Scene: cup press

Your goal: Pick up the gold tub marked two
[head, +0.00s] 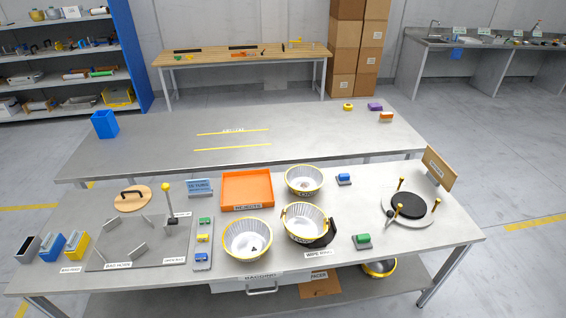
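Several round pale tubs with gold rims are in the head view. One tub (247,240) stands at the front middle of the near table. A second tub (304,180) stands behind, right of the orange tray. A third tub (300,227) stands between them, with gold posts at its rim and a black curved part at its right side. A gold-rimmed bowl (380,268) sits on the lower shelf. Dark marks show inside the tubs, but they are too small to read, so I cannot tell which is marked two. Neither of my grippers is in view.
An orange tray (247,188) lies at the table's back middle. A grey plate with upright blocks (125,254) fills the left. A black disc press with gold posts (408,207) stands right. Small coloured blocks (203,238) line the middle. The right front corner is clear.

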